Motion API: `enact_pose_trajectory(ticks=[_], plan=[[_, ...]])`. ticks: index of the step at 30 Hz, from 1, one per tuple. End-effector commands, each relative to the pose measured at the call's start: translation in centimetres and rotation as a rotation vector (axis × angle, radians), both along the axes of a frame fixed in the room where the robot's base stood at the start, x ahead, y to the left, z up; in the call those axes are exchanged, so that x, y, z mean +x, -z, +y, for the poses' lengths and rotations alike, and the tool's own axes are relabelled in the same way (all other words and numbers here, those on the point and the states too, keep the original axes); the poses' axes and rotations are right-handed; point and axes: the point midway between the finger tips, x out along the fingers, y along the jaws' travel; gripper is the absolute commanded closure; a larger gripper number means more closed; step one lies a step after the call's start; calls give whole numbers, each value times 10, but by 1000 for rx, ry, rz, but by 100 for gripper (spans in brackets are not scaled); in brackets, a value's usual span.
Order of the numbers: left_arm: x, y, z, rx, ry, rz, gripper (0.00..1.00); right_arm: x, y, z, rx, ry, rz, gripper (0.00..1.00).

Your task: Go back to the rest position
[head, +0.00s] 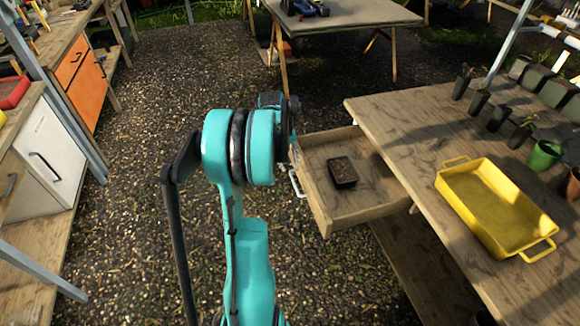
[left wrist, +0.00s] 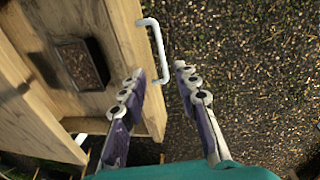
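My left gripper (left wrist: 158,72) is open in the left wrist view, its two purple-and-grey fingers apart with nothing held between them. The white drawer handle (left wrist: 154,48) shows just beyond the fingertips, its lower end in line with the gap. I cannot tell the exact distance between them. In the head view my teal left arm hides most of this gripper, beside the front of the open wooden drawer (head: 372,200). The handle also shows in the head view (head: 297,184). A small dark tray of soil (head: 342,171) lies in the drawer. My right gripper is not in view.
The drawer sticks out from a wooden table (head: 420,135) that bears a yellow tray (head: 478,207) and several plant pots. Cabinets with white and orange doors (head: 82,75) stand at the left. Another table (head: 345,14) stands at the back. Gravel floor between them is clear.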

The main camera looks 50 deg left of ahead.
Motion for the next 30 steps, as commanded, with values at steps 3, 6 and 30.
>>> enact_pose_trajectory(ticks=[3,6,30], plan=[[0,0,0,0,0,0,69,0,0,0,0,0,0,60],[0,0,0,0,0,0,69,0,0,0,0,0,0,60],[18,-85,-186,221,442,-127,69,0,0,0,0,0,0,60]])
